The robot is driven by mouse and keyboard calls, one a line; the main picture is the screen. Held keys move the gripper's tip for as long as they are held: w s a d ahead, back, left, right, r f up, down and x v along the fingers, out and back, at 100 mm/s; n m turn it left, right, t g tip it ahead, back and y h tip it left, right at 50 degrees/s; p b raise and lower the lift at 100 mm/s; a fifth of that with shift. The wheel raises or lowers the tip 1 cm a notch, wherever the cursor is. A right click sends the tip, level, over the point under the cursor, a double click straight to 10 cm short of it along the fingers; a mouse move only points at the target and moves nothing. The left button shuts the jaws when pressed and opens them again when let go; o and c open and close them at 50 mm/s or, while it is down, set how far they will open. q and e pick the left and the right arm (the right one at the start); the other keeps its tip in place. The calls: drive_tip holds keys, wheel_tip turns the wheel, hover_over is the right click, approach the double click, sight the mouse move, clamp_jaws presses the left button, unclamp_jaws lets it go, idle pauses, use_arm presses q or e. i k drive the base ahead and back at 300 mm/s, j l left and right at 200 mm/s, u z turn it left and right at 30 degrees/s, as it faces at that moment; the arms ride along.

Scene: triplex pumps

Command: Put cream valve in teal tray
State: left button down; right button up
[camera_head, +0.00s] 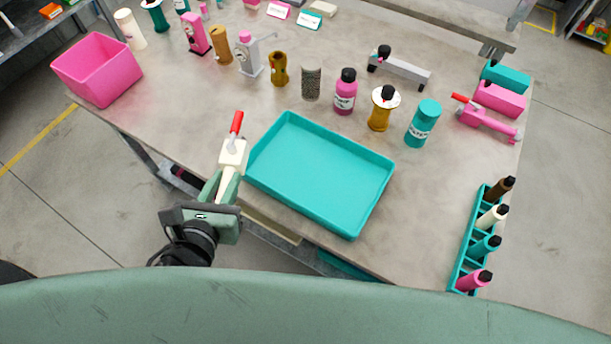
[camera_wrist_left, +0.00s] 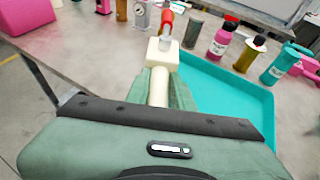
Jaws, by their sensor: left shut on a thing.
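The cream valve (camera_head: 233,156) has a cream block body, a cream stem and a red handle. My left gripper (camera_head: 225,186) is shut on its stem and holds it just left of the teal tray, by the table's front edge. The valve also shows in the left wrist view (camera_wrist_left: 162,56), upright between the fingers (camera_wrist_left: 159,88) with the red handle at the top. The teal tray (camera_head: 300,203) is a shallow, empty rectangle on the table. Its near part shows right of the gripper in the left wrist view (camera_wrist_left: 232,95). My right gripper is not in view.
A pink bin (camera_head: 97,70) stands at the left table edge. Several bottles and jars, including a pink bottle (camera_head: 345,92) and a teal bottle (camera_head: 422,123), stand behind the tray. A teal rack (camera_head: 466,245) with several small bottles stands at the right edge.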

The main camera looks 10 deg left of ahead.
sight(307, 181)
drive_tip(key=k+l+u, duration=0.25)
drive_tip(key=k+l, duration=0.15)
drive_tip(key=l, duration=0.25)
drive_tip(key=k+l+u, duration=0.25)
drive_tip(key=k+l, duration=0.2)
drive_tip(key=i+l+u, duration=0.25)
drive_tip(key=l, duration=0.7)
drive_tip(key=l+u, duration=0.2)
drive_tip(key=l, duration=0.7)
drive_tip(key=i+l, duration=0.15)
drive_tip(key=l, duration=0.15)
